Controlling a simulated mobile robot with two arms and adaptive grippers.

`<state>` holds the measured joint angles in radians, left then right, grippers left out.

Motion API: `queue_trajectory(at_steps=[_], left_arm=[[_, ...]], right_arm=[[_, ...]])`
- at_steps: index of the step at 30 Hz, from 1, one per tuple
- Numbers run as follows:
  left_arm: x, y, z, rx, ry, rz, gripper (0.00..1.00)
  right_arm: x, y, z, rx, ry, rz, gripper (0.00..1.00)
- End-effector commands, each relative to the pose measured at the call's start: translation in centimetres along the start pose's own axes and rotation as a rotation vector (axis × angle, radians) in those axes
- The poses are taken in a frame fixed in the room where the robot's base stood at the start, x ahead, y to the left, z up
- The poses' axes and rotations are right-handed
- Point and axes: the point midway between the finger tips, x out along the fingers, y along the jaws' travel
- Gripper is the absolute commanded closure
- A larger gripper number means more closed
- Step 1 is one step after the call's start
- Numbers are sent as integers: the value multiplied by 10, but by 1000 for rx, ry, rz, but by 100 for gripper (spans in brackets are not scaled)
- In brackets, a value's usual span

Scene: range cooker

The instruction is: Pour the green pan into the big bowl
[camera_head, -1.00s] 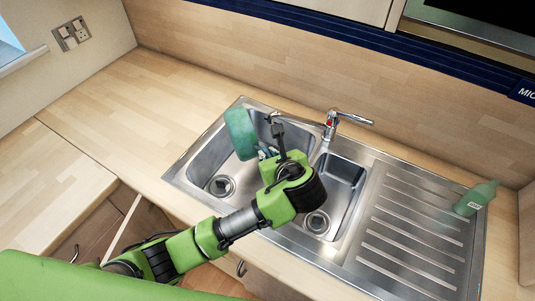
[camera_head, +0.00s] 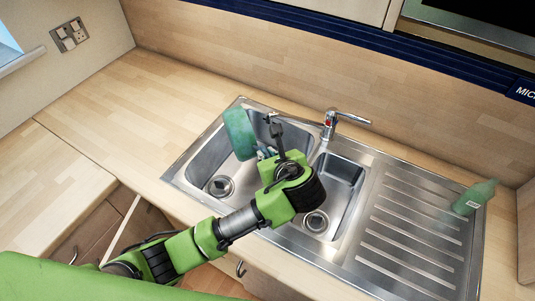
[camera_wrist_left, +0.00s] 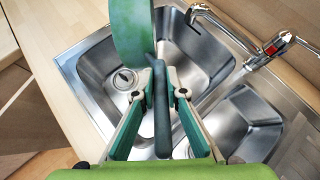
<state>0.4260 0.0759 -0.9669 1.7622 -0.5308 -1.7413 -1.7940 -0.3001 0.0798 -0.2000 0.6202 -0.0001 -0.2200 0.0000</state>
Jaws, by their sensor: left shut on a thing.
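The green pan (camera_head: 238,133) is tilted steeply on its side over the larger left sink basin, its round outer side showing in the head view. It also shows at the top of the left wrist view (camera_wrist_left: 131,30). My left gripper (camera_head: 267,152) is shut on the pan's dark handle; in the left wrist view its fingers (camera_wrist_left: 161,98) lie on both sides of the handle (camera_wrist_left: 162,110). The inside of the pan is hidden. I see no separate big bowl; the larger sink basin (camera_head: 204,160) is below the pan. My right gripper is not in view.
A chrome tap (camera_head: 331,122) stands behind the sink, close to the gripper. A smaller basin (camera_head: 341,184) and a ridged drainer (camera_head: 415,225) lie to the right. A green bottle (camera_head: 474,197) stands at the drainer's right edge. The left worktop (camera_head: 110,115) is clear.

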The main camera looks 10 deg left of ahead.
Motion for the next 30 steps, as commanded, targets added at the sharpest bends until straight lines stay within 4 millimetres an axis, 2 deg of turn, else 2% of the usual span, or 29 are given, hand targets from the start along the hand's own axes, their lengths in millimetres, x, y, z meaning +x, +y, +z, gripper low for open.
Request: queue_trajectory(at_steps=[15, 30], left_arm=[[2, -14, -1, 74, -4, 56, 100], [3, -17, -2, 97, -4, 75, 100]], right_arm=[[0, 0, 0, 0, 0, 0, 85], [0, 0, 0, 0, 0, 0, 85]])
